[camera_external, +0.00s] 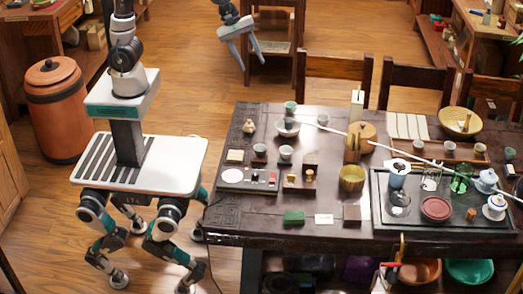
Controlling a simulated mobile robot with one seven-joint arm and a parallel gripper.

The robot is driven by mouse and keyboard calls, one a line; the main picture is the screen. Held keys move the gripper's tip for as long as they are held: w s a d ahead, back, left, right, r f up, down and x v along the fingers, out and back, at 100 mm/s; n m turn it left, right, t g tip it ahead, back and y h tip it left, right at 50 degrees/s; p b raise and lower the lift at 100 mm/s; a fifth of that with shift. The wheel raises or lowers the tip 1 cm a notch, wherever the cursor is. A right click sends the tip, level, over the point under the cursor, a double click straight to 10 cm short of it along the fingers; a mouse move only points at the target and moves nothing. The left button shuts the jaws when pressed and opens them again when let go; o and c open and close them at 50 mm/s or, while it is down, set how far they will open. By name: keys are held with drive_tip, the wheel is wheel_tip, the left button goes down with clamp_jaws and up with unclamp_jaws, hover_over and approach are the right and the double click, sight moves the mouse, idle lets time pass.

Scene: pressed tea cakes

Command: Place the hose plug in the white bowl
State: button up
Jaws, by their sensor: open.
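My gripper (252,66) hangs at the top middle of the view, above the floor behind the table. Its two grey fingers are spread apart with nothing between them, well clear of the table. A small white bowl (288,130) stands near the back left of the dark table; what it holds is too small to tell. I cannot pick out the hose plug for sure. A small brown stub (471,214) on the black tea tray may be it. A long pale hose or rod (412,157) crosses the table from near the bowl to the right edge.
The black tea tray (384,222) holds a red dish and lidded cups. Chairs (333,66) line the back edge.

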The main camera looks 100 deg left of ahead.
drive_tip(key=s+r+m+y+p, duration=0.1)
drive_tip(key=s+r+m, duration=0.4)
drive_tip(key=s+m, duration=0.4)
drive_tip(key=s+d+r+m+y+p, duration=0.1)
drive_tip(key=s+r+m+p, duration=0.1)
drive_tip(key=s+r+m, duration=0.3)
drive_tip(key=s+m, duration=0.4)
drive_tip(key=s, duration=0.3)
drive_tip(key=shift+d+m+t+p, duration=0.25)
drive_tip(key=shift+m+t+p, duration=0.05)
